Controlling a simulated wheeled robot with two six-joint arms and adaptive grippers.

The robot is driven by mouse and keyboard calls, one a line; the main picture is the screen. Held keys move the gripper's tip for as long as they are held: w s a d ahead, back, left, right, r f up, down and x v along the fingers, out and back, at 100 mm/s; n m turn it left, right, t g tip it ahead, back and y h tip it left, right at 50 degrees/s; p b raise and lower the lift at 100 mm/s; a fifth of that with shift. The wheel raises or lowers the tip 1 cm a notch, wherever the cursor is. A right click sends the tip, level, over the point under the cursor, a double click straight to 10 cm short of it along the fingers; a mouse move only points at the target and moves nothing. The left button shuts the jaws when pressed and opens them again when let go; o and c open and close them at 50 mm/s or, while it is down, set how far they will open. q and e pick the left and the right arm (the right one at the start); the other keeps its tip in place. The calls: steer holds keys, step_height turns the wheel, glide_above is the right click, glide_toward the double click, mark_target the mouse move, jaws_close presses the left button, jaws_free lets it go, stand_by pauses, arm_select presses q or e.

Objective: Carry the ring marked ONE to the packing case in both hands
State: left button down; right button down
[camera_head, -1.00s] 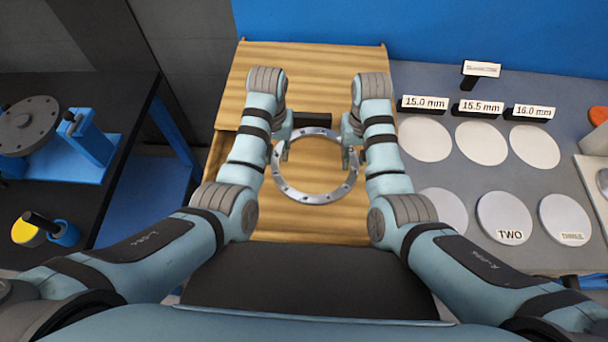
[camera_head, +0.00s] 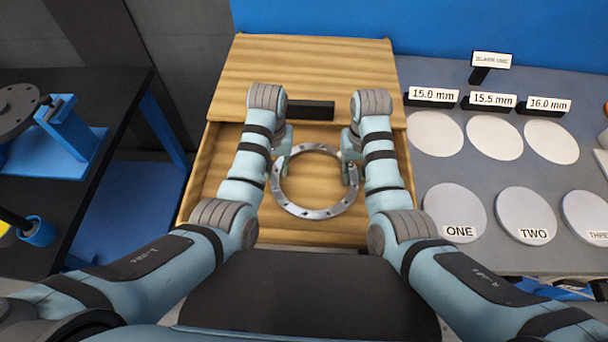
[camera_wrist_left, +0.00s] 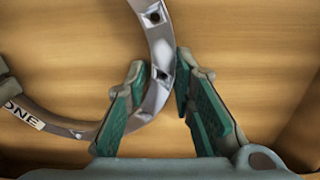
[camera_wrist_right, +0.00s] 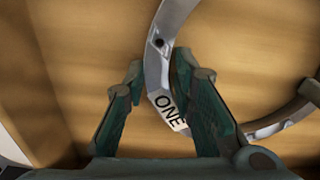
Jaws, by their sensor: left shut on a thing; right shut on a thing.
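The grey metal ring (camera_head: 300,211) with bolt holes lies roughly level between my two grippers. Its ONE label shows in the right wrist view (camera_wrist_right: 168,110). My left gripper (camera_head: 281,166) is shut on the ring's left side; its fingers straddle the rim in the left wrist view (camera_wrist_left: 160,78). My right gripper (camera_head: 350,172) is shut on the right side, close to the label. The ring is over the open part of a wooden case (camera_head: 194,182), with the wooden floor beneath it. I cannot tell whether the ring touches that floor.
A raised wooden section (camera_head: 320,60) with a black bar (camera_head: 311,110) stands at the back. On the right, a grey table holds round pads marked ONE (camera_head: 455,208), TWO (camera_head: 525,212) and THREE, plus size labels. A black bench (camera_head: 95,110) is at left.

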arm_select(q)
steer(key=c, duration=1.6)
jaws_free()
steer(key=shift+d+f, duration=0.1)
steer(key=shift+d, duration=0.1)
arm_select(e)
steer(key=c, duration=1.6)
jaws_free()
steer(key=shift+a+f, duration=0.1)
steer(key=shift+a, duration=0.15)
arm_select(q)
steer(key=shift+o, duration=1.2)
steer(key=shift+p, duration=0.3)
arm_select(e)
steer(key=shift+o, duration=1.3)
arm_select(q)
steer(key=shift+s+a, duration=0.1)
steer(key=shift+a, duration=0.05)
arm_select(e)
steer(key=shift+d, duration=0.1)
